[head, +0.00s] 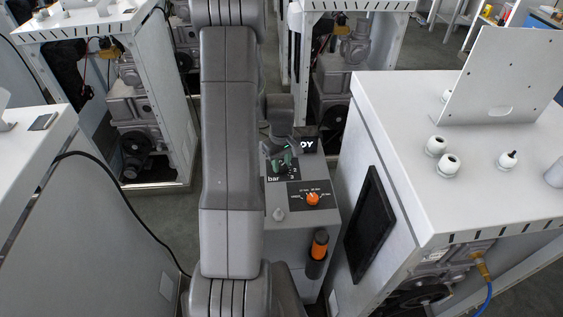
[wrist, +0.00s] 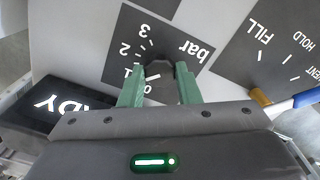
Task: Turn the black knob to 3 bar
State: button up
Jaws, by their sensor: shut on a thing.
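The black knob (wrist: 161,70) sits on a dark dial plate (wrist: 172,45) printed with 0, 1, 2, 3 and "bar", upside down in the wrist view. My gripper (wrist: 160,83) has its two green fingers shut on the knob, one on each side.
An orange knob (head: 312,199) on its own dark plate is close in front of the dial. A small grey knob (head: 279,214) and an orange-black handle (head: 319,245) are nearer. A lit "READY" display (wrist: 60,104) borders the dial. A white cabinet (head: 400,150) stands right.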

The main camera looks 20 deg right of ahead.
aim_at(282, 165)
jog(key=shift+m+b, duration=0.4)
jog(key=m+b, duration=0.2)
jog(key=shift+f+m, duration=0.15)
jog(key=shift+m, duration=0.25)
jog(key=m+b, duration=0.2)
jog(key=m, duration=0.3)
jog(key=shift+m+b, duration=0.3)
jog(key=shift+b, duration=0.1)
jog(key=m+b, duration=0.1)
jog(key=m, duration=0.3)
jog(key=shift+r+m+b, duration=0.2)
jog(key=shift+m+b, duration=0.5)
jog(key=shift+m, duration=1.8)
jog(key=o, duration=1)
notch_tip(282, 165, up, 14)
jog(key=shift+f, duration=0.1)
